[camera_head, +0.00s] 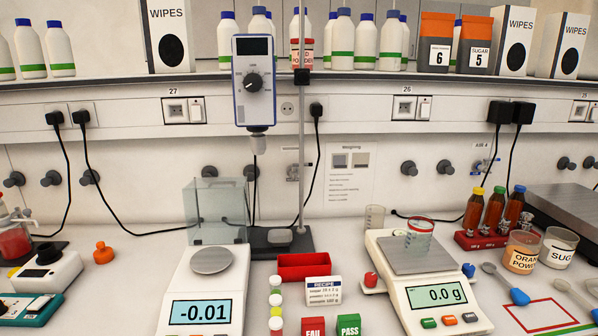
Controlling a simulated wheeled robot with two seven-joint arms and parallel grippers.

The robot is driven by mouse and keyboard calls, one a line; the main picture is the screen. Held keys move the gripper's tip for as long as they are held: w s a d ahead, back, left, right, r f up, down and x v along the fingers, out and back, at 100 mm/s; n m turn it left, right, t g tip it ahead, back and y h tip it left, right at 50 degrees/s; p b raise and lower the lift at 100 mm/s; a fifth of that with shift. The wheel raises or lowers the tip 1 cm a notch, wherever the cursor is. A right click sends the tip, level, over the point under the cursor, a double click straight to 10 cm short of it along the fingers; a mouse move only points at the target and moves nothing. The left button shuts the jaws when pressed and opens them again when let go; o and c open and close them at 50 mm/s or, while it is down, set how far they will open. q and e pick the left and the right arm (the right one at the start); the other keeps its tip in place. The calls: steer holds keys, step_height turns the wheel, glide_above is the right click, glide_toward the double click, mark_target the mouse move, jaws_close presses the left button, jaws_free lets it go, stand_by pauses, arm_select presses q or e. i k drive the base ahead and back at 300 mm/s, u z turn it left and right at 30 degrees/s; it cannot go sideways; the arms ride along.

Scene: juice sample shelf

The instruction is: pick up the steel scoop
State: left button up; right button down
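Two scoop-like tools lie on the bench at the right. One scoop (489,268) has a grey bowl and a blue handle end, and lies left of a red-outlined rectangle. A second scoop (563,286) with a grey bowl lies right of that rectangle, near the right edge of the view, with a blue end by the edge. Both look grey and metallic, so I cannot tell which is the steel scoop. Neither of my grippers is in view.
Jars labelled orange powder (521,258) and sugar (559,252) stand just behind the scoops. A red rack of brown bottles (475,212) is behind them. A balance (435,295) with a beaker (419,236) stands to the left. The red-outlined rectangle (541,314) looks empty.

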mark_target(520, 298)
steer(key=z, duration=1.3)
